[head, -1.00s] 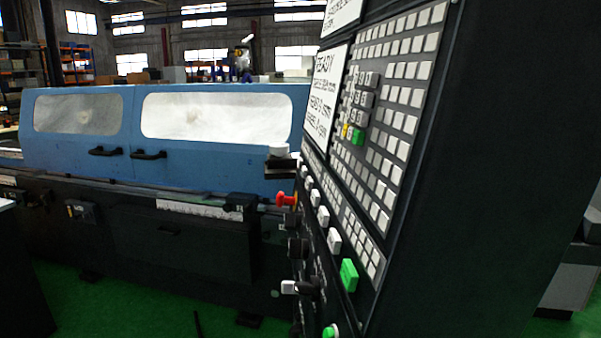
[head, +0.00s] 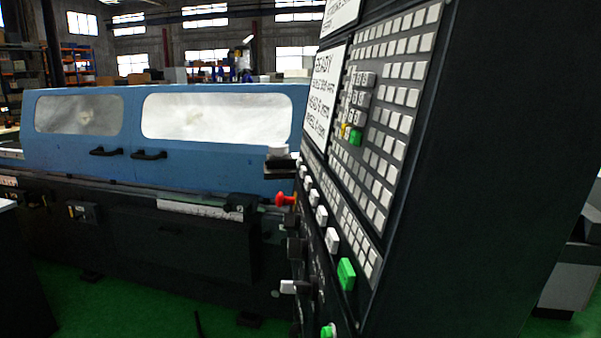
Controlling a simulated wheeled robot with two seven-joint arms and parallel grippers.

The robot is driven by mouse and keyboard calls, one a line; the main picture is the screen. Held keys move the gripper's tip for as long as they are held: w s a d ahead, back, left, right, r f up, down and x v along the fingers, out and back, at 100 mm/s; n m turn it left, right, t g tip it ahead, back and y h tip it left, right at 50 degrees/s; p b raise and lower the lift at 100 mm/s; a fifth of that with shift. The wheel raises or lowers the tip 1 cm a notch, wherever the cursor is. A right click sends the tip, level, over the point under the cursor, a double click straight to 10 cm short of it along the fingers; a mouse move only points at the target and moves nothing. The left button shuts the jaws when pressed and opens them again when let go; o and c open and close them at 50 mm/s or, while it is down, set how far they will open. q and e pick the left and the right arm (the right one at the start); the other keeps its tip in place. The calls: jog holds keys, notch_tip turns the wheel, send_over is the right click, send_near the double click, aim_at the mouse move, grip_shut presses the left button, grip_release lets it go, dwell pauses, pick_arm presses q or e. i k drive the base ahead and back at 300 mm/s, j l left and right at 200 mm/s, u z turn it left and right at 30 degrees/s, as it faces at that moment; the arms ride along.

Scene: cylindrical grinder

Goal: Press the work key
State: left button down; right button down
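The control panel (head: 445,200) of the grinder stands close on the right, seen at a steep angle. Its face carries rows of white keys (head: 392,100). A small raised keypad block has grey keys (head: 361,98), a yellow key (head: 345,130) and a green key (head: 355,138). Lower down are a larger green button (head: 346,274) and a round green button (head: 327,331), partly cut off by the bottom edge. I cannot read which one is the work key. Neither of my grippers is in view.
A red knob (head: 285,199) sticks out left of the panel, above a white-tipped switch (head: 289,287). The blue grinder enclosure (head: 70,150) with two windows and black handles (head: 148,155) fills the left. Green floor (head: 150,305) shows below.

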aim_at(303, 171)
jog(key=i+j+z, duration=0.1)
jog(key=z, duration=0.95)
jog(key=j+z, duration=0.3)
jog(key=j, duration=0.3)
jog(key=j+z, duration=0.3)
jog(key=j, duration=0.25)
jog(key=j+z, duration=0.3)
jog(key=j, duration=0.3)
jog(key=k+j+z, duration=0.3)
jog(key=j, duration=0.25)
jog(key=k+j, duration=0.1)
jog(key=j, duration=0.4)
jog(key=k+j, duration=0.1)
jog(key=j, duration=0.45)
jog(key=k+j, duration=0.1)
jog(key=j, duration=0.4)
jog(key=z, duration=0.05)
